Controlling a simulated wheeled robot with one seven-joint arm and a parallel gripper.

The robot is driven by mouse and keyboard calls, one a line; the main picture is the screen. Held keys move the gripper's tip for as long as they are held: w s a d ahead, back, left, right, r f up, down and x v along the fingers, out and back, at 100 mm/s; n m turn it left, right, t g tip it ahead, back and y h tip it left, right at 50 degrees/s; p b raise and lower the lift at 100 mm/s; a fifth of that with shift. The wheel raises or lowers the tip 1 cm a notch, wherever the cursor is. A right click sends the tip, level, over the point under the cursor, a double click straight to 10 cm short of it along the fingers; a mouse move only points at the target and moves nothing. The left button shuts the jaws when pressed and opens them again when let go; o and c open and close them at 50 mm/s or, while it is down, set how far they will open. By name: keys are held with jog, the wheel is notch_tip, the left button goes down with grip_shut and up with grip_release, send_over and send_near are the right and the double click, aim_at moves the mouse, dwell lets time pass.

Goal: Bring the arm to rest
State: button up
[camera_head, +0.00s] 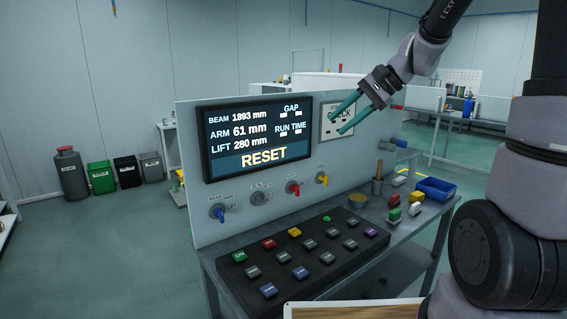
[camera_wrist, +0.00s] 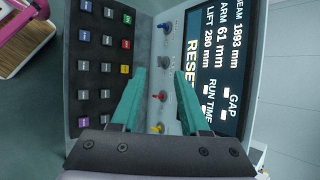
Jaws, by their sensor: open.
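My gripper (camera_head: 347,111) is raised in front of the upright panel (camera_head: 384,124), near a small white plate with dark lettering (camera_head: 331,126) that it partly covers. Its two teal fingers are apart with nothing between them. The wrist view also shows my gripper (camera_wrist: 160,98), with the fingers spread over the panel's row of knobs. My arm reaches in from the upper right in the head view. The dark screen (camera_head: 258,137) left of the gripper reads BEAM 1893 mm, ARM 61 mm, LIFT 280 mm and RESET. Whether the fingers touch the panel I cannot tell.
Below the screen are several coloured knobs (camera_head: 293,188). A black keypad (camera_head: 302,258) with coloured buttons lies on the bench. A blue tray (camera_head: 437,188), a round tan dish (camera_head: 358,201) and small blocks (camera_head: 394,215) sit at the bench's right. Bins (camera_head: 101,177) stand far left; open floor lies between.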

jog(key=s+d+r+n+t+h, duration=0.2)
jog(key=s+d, duration=0.3)
jog(key=s, duration=0.3)
jog(key=s+d+r+n+t+h, duration=0.2)
jog(key=s+d+r+h, duration=0.2)
jog(key=s, duration=0.5)
jog(key=shift+d+n+t+h, duration=0.4)
